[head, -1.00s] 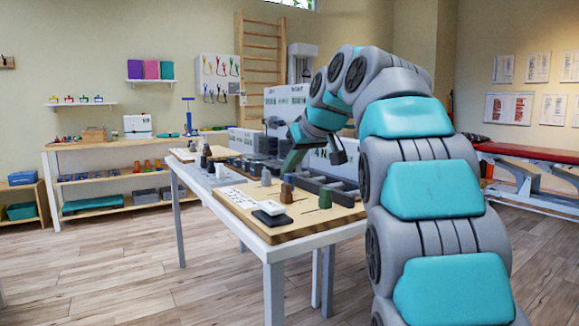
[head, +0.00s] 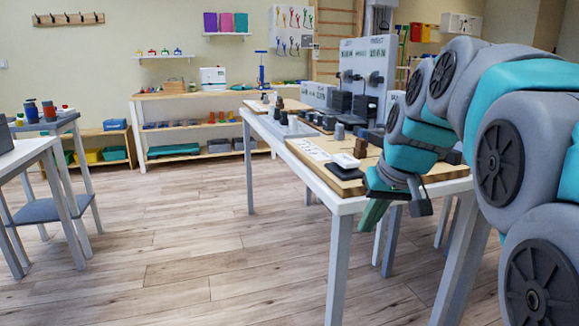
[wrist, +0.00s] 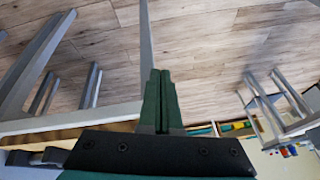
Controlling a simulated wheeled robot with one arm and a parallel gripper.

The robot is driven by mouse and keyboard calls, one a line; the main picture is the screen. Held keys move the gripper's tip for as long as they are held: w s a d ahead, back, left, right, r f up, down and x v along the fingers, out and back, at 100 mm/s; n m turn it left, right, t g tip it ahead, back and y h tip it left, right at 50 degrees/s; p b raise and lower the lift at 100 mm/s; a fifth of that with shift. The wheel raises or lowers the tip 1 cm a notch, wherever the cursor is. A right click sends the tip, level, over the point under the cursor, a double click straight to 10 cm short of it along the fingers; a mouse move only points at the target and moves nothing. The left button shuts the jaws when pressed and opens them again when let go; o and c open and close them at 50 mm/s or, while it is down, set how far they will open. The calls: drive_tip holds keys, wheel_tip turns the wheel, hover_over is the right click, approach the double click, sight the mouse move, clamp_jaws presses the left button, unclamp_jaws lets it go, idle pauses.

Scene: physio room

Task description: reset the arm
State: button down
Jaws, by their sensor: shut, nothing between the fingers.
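My gripper (head: 374,212) hangs at the front edge of the white table in the head view, its green fingers pointing down, with my arm reaching in from the right. In the wrist view the two green fingers (wrist: 159,100) lie side by side, shut, with nothing between them. Behind them is the wooden floor. The fingers appear clear of the table's objects; I cannot tell whether they touch the table edge.
The white table (head: 345,207) carries a wooden board (head: 335,184) with several small pieces and grey panels behind. A second table (head: 30,150) stands at the left. A low shelf (head: 200,155) lines the back wall. The floor (head: 190,240) between is clear.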

drive_tip(key=s+f+g, duration=0.2)
drive_tip(key=s+f, duration=0.5)
drive_tip(key=s, duration=0.3)
drive_tip(key=s+f+g+h, duration=0.1)
drive_tip(key=s+f+g, duration=0.1)
drive_tip(key=s+f, duration=0.5)
drive_tip(key=s+f+g+h, duration=0.1)
drive_tip(key=s+f+g, duration=0.1)
drive_tip(key=s+f, duration=0.5)
drive_tip(key=s, duration=0.6)
drive_tip(key=shift+s+f+m, duration=0.3)
drive_tip(key=shift+s+m, duration=0.1)
drive_tip(key=shift+a, duration=0.1)
idle(0.8)
